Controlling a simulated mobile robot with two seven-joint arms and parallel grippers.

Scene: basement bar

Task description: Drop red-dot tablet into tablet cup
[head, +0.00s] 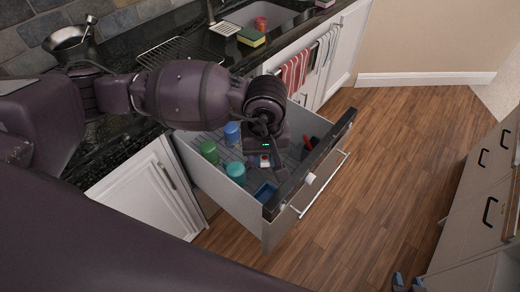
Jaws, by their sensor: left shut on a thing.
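My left gripper (264,166) reaches down into the open drawer (300,200) and is shut on a small white piece with a red spot, the red-dot tablet (265,160). The tablet is held above the drawer floor. A blue open-topped container (265,191) lies just in front of the gripper, near the drawer's front panel. A green cup (209,152), a blue cup (232,134) and a teal cup (236,173) stand left of the gripper. I cannot tell which of these is the tablet cup. My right gripper (408,283) shows only its tips at the bottom edge, apart and empty.
Red and dark items (310,142) lie in the drawer's right end. The counter (115,150) runs behind, with a sink (262,17), a drying rack (180,52) and a metal mortar (70,44). Grey cabinets (480,200) stand at right. The wooden floor (390,150) between is clear.

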